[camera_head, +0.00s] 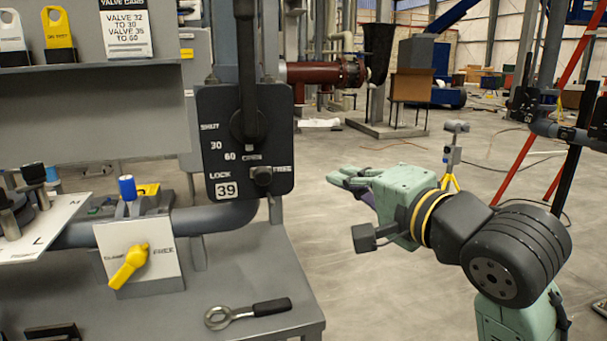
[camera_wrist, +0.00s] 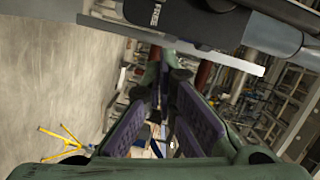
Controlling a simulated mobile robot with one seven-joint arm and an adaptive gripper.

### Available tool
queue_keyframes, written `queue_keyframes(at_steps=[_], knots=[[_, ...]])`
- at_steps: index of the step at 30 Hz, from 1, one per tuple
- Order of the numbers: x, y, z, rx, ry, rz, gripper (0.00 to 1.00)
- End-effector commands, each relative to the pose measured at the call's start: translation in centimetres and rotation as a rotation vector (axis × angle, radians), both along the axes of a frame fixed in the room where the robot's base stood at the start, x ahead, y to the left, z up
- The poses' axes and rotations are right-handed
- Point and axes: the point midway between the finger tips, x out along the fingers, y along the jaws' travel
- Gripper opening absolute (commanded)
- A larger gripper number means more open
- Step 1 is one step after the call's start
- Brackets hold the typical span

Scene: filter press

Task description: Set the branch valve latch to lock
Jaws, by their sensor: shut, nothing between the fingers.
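The black valve plate (camera_head: 243,140) is marked 39, with SHUT, 30, 60 and OPEN, and LOCK and FREE below. A dark lever handle (camera_head: 246,75) stands upright in front of it. The small grey latch knob (camera_head: 262,176) sits low on the plate, right of centre, close to FREE and away from LOCK. My gripper (camera_head: 352,179) is right of the plate, apart from it, at about the latch's height in the picture. Its fingers are shut and empty; they also show in the wrist view (camera_wrist: 166,72). The latch cannot be made out in the wrist view.
Left of the plate, a yellow lever (camera_head: 129,266) sits on a white card marked FREE. A ring-ended tool with a black handle (camera_head: 247,312) lies on the grey bench (camera_head: 225,278). A yellow tripod stand (camera_head: 453,158) is behind my gripper. Open floor lies right of the bench.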

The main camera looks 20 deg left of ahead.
Motion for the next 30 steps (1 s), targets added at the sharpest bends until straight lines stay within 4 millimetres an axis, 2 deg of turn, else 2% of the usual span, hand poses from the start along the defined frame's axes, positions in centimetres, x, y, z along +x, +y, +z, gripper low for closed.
queue_keyframes(at_steps=[5, 16, 22, 30], knots=[[1.3, 1.6, 0.0, 0.0, 0.003, 0.003, 0.0], [6.6, 7.3, -0.4, -0.001, 0.002, 0.001, 0.0], [5.1, 9.6, -1.2, -0.002, -0.002, 0.001, 0.0], [4.4, 10.5, -1.6, 0.0, -0.001, 0.001, 0.0]])
